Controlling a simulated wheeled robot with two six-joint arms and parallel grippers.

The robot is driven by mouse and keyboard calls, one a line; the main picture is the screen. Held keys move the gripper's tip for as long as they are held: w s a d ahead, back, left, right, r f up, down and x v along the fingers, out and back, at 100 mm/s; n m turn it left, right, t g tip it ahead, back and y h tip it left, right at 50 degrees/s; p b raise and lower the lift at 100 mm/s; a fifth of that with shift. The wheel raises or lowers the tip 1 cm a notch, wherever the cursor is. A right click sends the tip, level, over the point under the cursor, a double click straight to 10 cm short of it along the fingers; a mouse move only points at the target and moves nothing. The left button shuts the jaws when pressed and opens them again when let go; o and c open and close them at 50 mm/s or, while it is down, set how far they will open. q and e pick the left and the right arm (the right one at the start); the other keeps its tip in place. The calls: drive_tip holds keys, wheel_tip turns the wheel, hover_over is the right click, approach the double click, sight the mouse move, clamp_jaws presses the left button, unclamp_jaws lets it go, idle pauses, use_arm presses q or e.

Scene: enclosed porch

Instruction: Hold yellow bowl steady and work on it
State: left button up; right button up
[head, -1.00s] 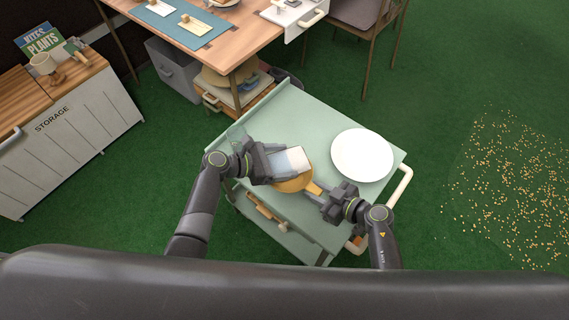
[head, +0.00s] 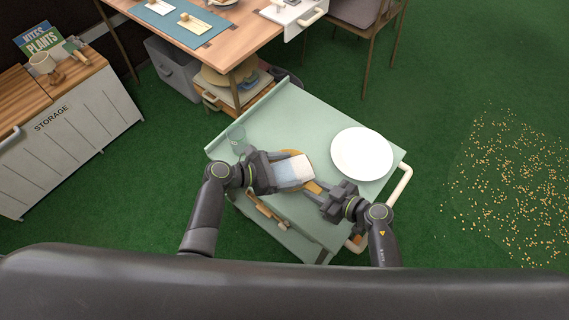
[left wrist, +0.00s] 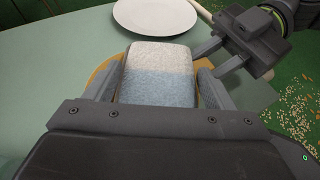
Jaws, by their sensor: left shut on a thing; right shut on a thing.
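The yellow bowl (head: 288,153) is on the pale green cart top (head: 285,108), mostly hidden under a white-and-blue sponge (head: 293,172). Its orange-yellow edge also shows left of the sponge in the left wrist view (left wrist: 104,78). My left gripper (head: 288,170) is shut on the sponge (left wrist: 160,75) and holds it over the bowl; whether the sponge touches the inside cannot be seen. My right gripper (head: 316,191) is shut on the bowl's near right edge. Its fingers also show right of the sponge in the left wrist view (left wrist: 218,56).
A white plate (head: 361,154) lies on the cart, right of the bowl. A clear glass (head: 237,140) stands at the cart's left, close to my left wrist. A white handle (head: 400,184) is on the cart's right end. The far middle of the cart top is clear.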

sight(281, 160)
use_arm(q)
drive_tip(key=shift+w+a+f, duration=0.1)
drive_tip(key=shift+w+a, duration=0.15)
drive_tip(key=shift+w, duration=0.2)
drive_tip(key=shift+w+a+f, duration=0.1)
drive_tip(key=shift+w+a, duration=0.1)
drive_tip(key=shift+w, duration=0.2)
drive_tip(key=shift+w+a, duration=0.4)
drive_tip(key=shift+w, duration=0.45)
drive_tip(key=shift+s+d+r, duration=0.1)
drive_tip(key=shift+s+d, duration=0.15)
drive_tip(key=shift+s, duration=0.25)
drive_tip(key=shift+s+d+r, duration=0.1)
drive_tip(key=shift+s+d, duration=0.15)
drive_tip(key=shift+s, duration=0.25)
drive_tip(key=shift+w, duration=0.1)
drive_tip(key=shift+r, duration=4.05)
use_arm(e)
drive_tip(key=o, duration=2)
drive_tip(key=shift+c, duration=0.2)
